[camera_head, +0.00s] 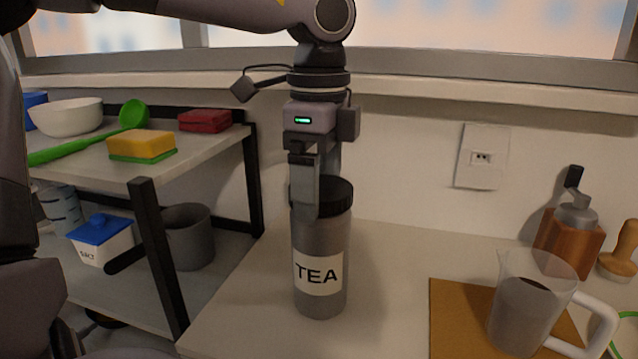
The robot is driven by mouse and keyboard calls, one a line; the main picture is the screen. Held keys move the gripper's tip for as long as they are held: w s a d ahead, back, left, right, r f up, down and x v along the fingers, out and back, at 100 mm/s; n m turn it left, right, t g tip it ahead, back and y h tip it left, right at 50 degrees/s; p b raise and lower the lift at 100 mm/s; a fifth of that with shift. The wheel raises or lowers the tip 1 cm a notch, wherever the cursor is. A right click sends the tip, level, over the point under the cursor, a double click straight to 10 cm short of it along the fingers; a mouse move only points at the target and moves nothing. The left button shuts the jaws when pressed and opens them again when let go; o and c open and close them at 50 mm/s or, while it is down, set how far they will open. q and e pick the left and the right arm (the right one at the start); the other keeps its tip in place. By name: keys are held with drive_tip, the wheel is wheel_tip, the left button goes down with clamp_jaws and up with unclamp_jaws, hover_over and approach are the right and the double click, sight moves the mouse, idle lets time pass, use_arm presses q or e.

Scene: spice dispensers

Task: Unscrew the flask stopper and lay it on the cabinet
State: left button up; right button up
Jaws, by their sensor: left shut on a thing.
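A grey flask (321,247) with a white TEA label stands upright on the white cabinet top (245,290). Its black stopper (338,193) sits on the flask's mouth. My left gripper (318,195) points straight down from above and is shut on the stopper. One finger covers the stopper's front left; the far finger is mostly hidden. My right gripper is not in view.
A shelf rack at the left holds a white bowl (66,116), sponges (142,145) and a blue-lidded salt box (101,238). A clear pitcher (527,305) stands on a wooden board (452,322) at the right. Cabinet top around the flask is clear.

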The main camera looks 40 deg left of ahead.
use_arm(q)
drive_tip(key=n, duration=0.5)
drive_tip(key=shift+r+b, duration=0.1)
drive_tip(key=shift+b, duration=0.2)
